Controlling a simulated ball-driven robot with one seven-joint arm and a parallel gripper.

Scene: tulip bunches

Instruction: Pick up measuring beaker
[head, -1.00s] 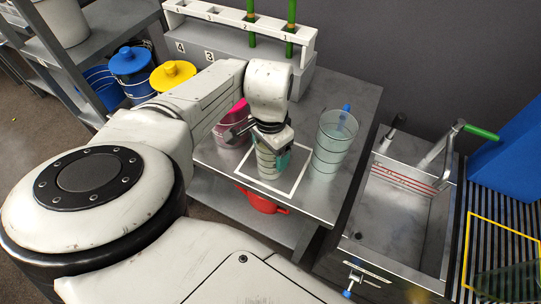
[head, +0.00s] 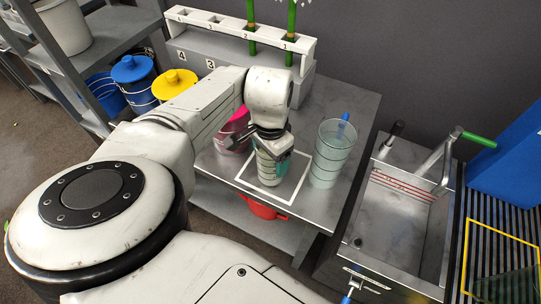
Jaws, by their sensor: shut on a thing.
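The measuring beaker (head: 267,172) is a clear vessel with dark rings around it. It is upright within the white square outline (head: 243,186) on the grey metal table. My gripper (head: 270,150) is shut on its upper part from above, and its fingers hide the rim. I cannot tell whether the beaker's base touches the table.
A larger clear ringed vessel (head: 331,158) stands close on the right, with a blue piece behind its rim. A pink container (head: 232,135) is close on the left. A white rack (head: 232,26) with green stems stands behind. A sink (head: 402,215) is at the right.

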